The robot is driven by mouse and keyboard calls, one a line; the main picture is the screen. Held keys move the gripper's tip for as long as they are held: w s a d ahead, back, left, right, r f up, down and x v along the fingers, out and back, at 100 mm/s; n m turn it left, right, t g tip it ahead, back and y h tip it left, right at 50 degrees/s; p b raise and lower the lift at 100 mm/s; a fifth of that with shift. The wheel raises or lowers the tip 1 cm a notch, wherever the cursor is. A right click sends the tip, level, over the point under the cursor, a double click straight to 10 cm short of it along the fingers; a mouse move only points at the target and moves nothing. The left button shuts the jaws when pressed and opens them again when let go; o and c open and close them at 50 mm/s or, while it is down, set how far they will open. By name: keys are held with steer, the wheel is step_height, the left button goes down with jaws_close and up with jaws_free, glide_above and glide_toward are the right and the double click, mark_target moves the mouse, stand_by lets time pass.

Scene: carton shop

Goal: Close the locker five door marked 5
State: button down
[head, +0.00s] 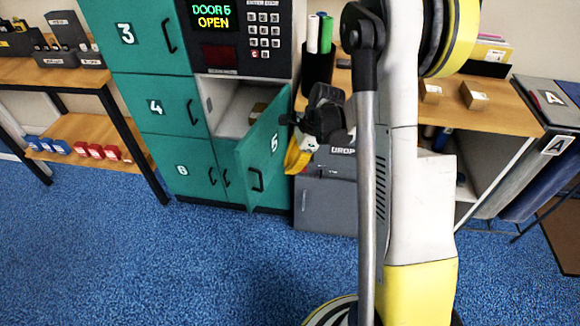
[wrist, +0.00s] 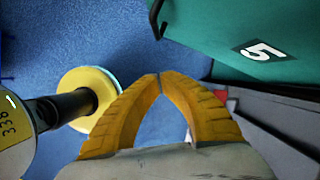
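The teal locker door marked 5 (head: 264,160) stands swung outward in the head view, its numbered face and black handle (head: 256,180) showing. Its compartment (head: 233,104) is open, with a small brown box (head: 257,113) inside. The panel display (head: 213,17) reads DOOR 5 OPEN. My gripper (head: 297,160) is just right of the door, on its outer-face side; contact cannot be told. In the wrist view my gripper's yellow fingers (wrist: 158,77) meet at the tips, with nothing between them. The door (wrist: 215,30) fills the upper right there, its handle (wrist: 155,18) at the top.
A grey drop bin (head: 325,205) stands right of the door, below my gripper. Lockers 3, 4 and 6 (head: 190,175) look shut. A wooden shelf unit (head: 90,72) is at left, a desk (head: 500,115) at right. The blue floor (head: 150,260) in front is clear.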

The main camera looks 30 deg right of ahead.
steer(key=w+a+f+b, duration=0.1)
steer(key=a+f+b, duration=0.2)
steer(key=a+f, duration=0.2)
steer(key=shift+w+a, duration=0.3)
steer(key=shift+a, duration=0.1)
